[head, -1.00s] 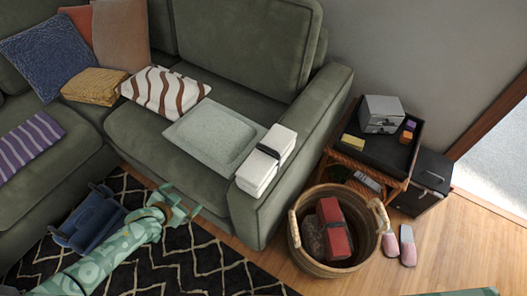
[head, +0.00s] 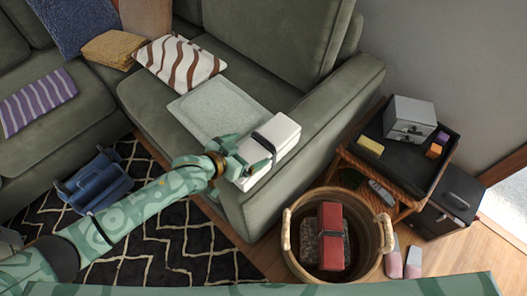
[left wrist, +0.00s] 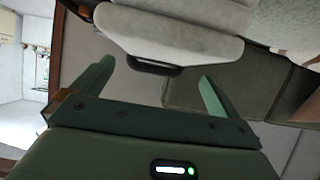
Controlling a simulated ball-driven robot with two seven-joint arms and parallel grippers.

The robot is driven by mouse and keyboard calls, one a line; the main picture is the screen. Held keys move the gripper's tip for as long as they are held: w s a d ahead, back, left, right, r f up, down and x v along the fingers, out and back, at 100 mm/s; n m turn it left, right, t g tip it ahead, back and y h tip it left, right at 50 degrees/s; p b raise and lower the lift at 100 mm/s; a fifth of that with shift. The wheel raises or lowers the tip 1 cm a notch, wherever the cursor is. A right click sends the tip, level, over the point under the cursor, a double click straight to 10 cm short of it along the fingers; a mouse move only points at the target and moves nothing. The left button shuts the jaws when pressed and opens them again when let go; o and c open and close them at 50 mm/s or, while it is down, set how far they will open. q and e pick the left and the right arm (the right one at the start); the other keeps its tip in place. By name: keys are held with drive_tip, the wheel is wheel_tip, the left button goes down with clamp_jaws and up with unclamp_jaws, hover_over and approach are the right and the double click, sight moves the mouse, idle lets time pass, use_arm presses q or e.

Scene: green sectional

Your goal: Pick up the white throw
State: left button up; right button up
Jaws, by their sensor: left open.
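The white throw (head: 284,133) is a folded white bundle with a dark strap around it. My right gripper is not in view.
A wicker basket (head: 294,262) with a red bundle (head: 331,237) stands on the floor. A side table (head: 432,165) holds a drawer box (head: 409,119).

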sight(259, 146)
use_arm(q)
drive_tip(key=b+x, duration=0.2)
drive_tip(key=x, duration=0.3)
drive_tip(key=shift+d+f+b, duration=0.2)
drive_tip(key=shift+f+b, duration=0.1)
drive_tip(key=shift+b, duration=0.1)
drive_tip(key=shift+w+d, duration=0.2)
drive_tip(key=shift+r, duration=0.1)
drive_tip(key=c, duration=1)
